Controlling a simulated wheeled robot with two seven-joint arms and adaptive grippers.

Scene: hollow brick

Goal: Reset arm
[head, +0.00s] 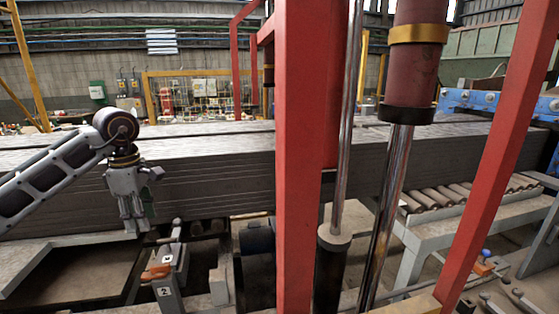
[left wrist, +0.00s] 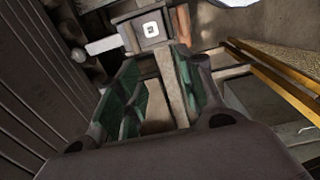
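My left gripper (head: 137,222) hangs fingers-down at the left of the head view, in front of the long stack of grey boards. In the left wrist view its two green-padded fingers (left wrist: 162,75) stand apart with an empty gap between them. A lever stand with an orange part (head: 158,272) and a label reading 2 is just below and to the right of the gripper. The label (left wrist: 150,30) also shows past the fingertips in the left wrist view. My right gripper is not in either view. I see no brick held.
The stack of boards (head: 225,172) runs across the scene behind the gripper. A red post (head: 300,150) and a steel piston rod (head: 395,185) stand upright in the middle. A roller conveyor (head: 420,200) is at right. A yellow rail (left wrist: 275,70) crosses the wrist view.

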